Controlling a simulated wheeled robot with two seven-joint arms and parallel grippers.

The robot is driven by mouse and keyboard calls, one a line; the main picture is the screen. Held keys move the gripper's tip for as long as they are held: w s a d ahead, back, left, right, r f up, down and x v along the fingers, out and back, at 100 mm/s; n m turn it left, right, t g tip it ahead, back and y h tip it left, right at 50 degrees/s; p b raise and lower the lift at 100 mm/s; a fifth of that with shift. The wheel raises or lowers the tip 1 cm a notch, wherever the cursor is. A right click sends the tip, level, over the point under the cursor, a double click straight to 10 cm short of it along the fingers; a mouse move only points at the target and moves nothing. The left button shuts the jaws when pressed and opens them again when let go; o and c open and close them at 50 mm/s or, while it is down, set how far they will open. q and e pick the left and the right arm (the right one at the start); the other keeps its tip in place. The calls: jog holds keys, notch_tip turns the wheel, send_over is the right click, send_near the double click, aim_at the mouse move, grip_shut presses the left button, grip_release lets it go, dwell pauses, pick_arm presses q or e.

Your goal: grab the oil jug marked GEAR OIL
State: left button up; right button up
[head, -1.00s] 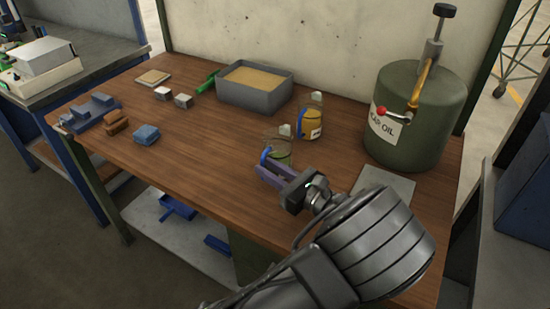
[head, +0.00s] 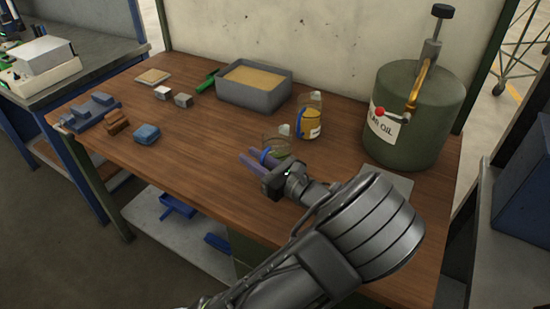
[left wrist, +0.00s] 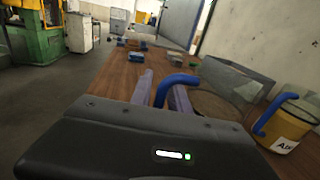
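A clear jug (head: 275,139) with a blue handle stands on the workbench, partly hidden behind my left gripper (head: 249,159); no label on it is readable. In the left wrist view its blue handle (left wrist: 176,80) rises between the two purple fingers of my left gripper (left wrist: 163,92), which look apart. A second jug (head: 311,117) with amber oil and a blue handle stands behind it to the right. In the left wrist view that second jug (left wrist: 290,122) has a partly cut label that seems to begin with "AI". My right gripper is not in view.
A green drum (head: 424,118) with a pump and a label ending in "OIL" stands at the right. A grey sand-coloured-topped tray (head: 254,98) is at the back. Several small blocks (head: 147,134) lie left.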

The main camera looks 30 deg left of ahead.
pick_arm(q)
jog(key=shift+c, duration=0.5)
grip_shut()
dwell(1.1)
